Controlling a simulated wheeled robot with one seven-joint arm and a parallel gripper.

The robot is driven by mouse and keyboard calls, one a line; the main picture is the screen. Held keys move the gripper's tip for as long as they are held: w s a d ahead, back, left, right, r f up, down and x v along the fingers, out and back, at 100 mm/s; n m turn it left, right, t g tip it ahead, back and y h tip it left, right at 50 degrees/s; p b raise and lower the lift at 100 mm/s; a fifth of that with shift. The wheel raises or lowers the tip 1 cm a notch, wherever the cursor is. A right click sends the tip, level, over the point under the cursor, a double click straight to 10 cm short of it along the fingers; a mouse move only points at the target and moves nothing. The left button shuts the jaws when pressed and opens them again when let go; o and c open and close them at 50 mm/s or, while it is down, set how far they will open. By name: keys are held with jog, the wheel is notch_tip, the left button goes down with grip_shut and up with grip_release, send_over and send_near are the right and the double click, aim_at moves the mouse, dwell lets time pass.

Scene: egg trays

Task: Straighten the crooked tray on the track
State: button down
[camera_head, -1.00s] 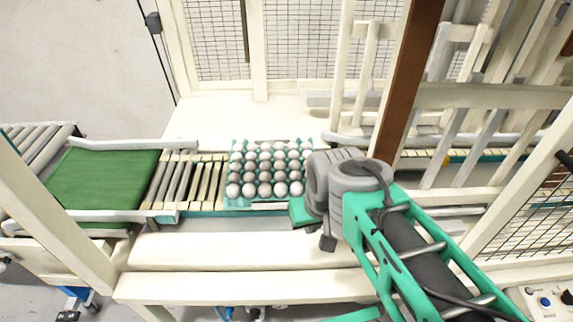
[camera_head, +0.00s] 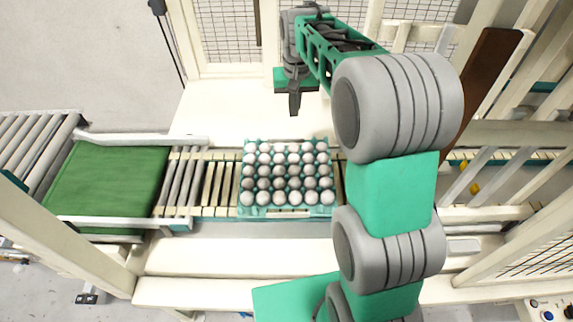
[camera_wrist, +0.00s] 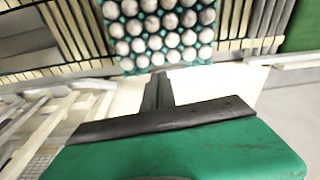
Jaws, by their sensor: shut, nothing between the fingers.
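A teal tray (camera_head: 288,212) full of white eggs sits on the slatted track (camera_head: 211,183). Its front and back edges look about parallel to the track in the head view. In the wrist view the tray (camera_wrist: 140,70) is at the top, partly cut off, with the track on both sides. My gripper (camera_head: 294,108) is shut and empty, pointing down behind the tray, above the pale surface and apart from the tray. Its dark fingers (camera_wrist: 158,82) show together in the wrist view, their tips just short of the tray's edge in the picture.
A green belt (camera_head: 108,180) lies left of the track, with metal rollers beyond it. Pale rails run along the track. A wire-mesh fence (camera_head: 228,40) stands at the back, and a brown post (camera_head: 490,85) and frame beams at the right.

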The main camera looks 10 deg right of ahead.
jog(key=w+f+m+g+p, duration=0.1)
jog(key=w+f+p, duration=0.55)
jog(key=w, duration=0.65)
jog(key=f+b, duration=0.2)
jog(key=f, duration=0.2)
jog(key=f+b, duration=0.3)
jog(key=f, duration=0.2)
jog(key=f+b, duration=0.3)
jog(key=f, duration=0.2)
jog(key=shift+s+d+f, duration=0.1)
jog(key=shift+s+f, duration=0.1)
jog(key=shift+s, duration=0.05)
jog(key=shift+s+r, duration=0.15)
jog(key=shift+s, duration=0.1)
jog(key=shift+s+a+p, duration=0.25)
jog(key=shift+s+p, duration=0.05)
jog(key=shift+s, duration=0.7)
jog(key=shift+w+d+r+b, duration=0.15)
jog(key=shift+w+b, duration=0.25)
jog(key=shift+w, duration=0.35)
jog(key=shift+w+d+r+b, duration=0.15)
jog(key=shift+w+b, duration=0.2)
jog(key=shift+w, duration=0.35)
notch_tip(320, 180, up, 12)
jog(key=p, duration=0.6)
jog(key=shift+r, duration=0.15)
